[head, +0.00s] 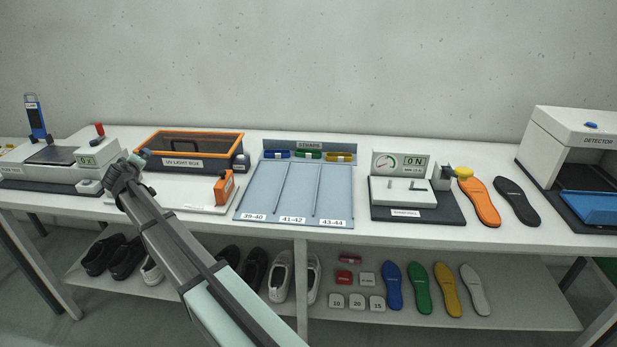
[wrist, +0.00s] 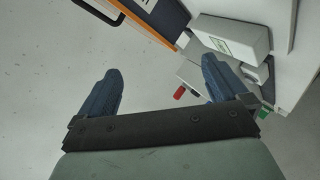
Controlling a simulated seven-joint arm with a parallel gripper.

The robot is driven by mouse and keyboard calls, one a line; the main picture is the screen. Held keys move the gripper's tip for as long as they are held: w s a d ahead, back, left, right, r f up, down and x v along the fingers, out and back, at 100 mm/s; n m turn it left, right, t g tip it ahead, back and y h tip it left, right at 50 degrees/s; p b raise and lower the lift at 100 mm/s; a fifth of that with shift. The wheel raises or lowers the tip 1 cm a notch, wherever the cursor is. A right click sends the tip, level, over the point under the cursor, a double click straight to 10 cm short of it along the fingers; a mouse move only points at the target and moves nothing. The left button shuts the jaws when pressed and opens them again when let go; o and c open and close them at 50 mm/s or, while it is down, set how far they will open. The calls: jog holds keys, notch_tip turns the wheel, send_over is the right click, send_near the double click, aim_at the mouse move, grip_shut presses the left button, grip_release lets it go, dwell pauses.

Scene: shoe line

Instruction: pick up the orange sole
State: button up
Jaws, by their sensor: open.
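The orange sole (head: 480,201) lies flat on the white bench at the right in the head view, between the grey pull-test machine and a dark sole (head: 517,202). A yellow round part of the machine sits close to its top end. My gripper (head: 124,170) is far to the left of it, above the bench near the left machine. In the wrist view my gripper (wrist: 162,88) shows two blue fingers spread wide with nothing between them. The orange sole is not in the wrist view.
The detector (head: 570,128) stands at the far right. Coloured soles, weights and shoes lie on the lower shelf (head: 520,310).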

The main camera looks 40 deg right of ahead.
jog(key=s+d+r+m+g+h, duration=0.1)
jog(key=s+d+m+g, duration=0.1)
jog(key=d, duration=1.6)
jog(key=s+d+r+m+g+h, duration=0.1)
jog(key=d+r+m+g+h, duration=0.1)
jog(key=d, duration=1.6)
jog(key=s+d+m+g, duration=0.2)
jog(key=s+d, duration=0.6)
jog(key=d, duration=0.6)
jog(key=s+d+m+g, duration=0.2)
jog(key=s+d+g, duration=0.1)
jog(key=s+d, duration=0.8)
jog(key=s+d+m+g+y, duration=0.2)
jog(key=s+d, duration=1.1)
jog(key=d, duration=0.4)
jog(key=m+g+y, duration=0.2)
jog(key=m+y, duration=0.2)
jog(key=y, duration=0.2)
send_over(485, 204)
jog(key=f, duration=0.1)
notch_tip(485, 204, down, 14)
jog(key=shift+w+r, duration=0.1)
jog(key=shift+r, duration=0.15)
jog(key=c, duration=1.3)
